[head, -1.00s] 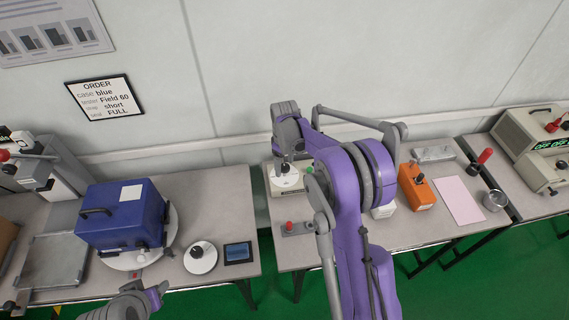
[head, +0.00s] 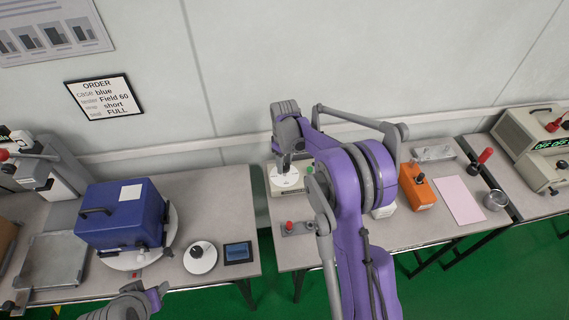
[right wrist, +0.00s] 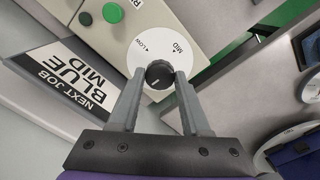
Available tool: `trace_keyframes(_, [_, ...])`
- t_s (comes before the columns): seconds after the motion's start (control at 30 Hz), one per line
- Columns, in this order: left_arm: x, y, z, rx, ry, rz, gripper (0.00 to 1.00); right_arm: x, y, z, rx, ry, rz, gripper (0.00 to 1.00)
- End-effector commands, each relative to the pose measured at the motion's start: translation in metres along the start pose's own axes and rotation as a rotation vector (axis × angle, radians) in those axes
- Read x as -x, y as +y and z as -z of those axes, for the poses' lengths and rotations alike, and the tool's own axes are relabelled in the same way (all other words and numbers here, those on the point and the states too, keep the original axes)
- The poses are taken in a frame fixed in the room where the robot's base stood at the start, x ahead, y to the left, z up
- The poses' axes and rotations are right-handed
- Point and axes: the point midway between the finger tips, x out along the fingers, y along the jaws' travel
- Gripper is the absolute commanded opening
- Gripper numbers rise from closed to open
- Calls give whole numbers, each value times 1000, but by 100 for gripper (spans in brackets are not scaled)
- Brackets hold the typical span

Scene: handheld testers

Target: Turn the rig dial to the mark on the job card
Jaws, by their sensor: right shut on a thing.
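The rig dial is a white disc (right wrist: 158,42) with LOW and MID marks and a black knob (right wrist: 159,74) in the right wrist view. My right gripper (right wrist: 159,80) is shut on the knob, one finger on each side. A pale line shows on the knob's face; which mark it points to is unclear. The job card (right wrist: 65,75), beside the rig, reads NEXT JOB BLUE MID. In the head view the dial (head: 284,181) is partly covered by my right gripper (head: 286,163). My left gripper (head: 153,296) is at the lower left, away from the dial; its jaw opening is unclear.
The rig has a green button (right wrist: 112,13). A blue case (head: 120,222) stands on the left table, near a second white dial (head: 200,262) and a small screen (head: 238,252). An orange tester (head: 417,188) and a pink sheet (head: 459,200) lie right of my right arm.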

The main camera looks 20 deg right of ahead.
Motion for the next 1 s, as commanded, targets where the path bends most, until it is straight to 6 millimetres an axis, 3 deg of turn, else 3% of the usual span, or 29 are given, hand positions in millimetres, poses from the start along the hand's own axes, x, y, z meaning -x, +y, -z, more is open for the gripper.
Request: trace_keyframes(1.0, [-35,0,-40,0,-34,0,50,-2,0,0,-884,0,-1,0])
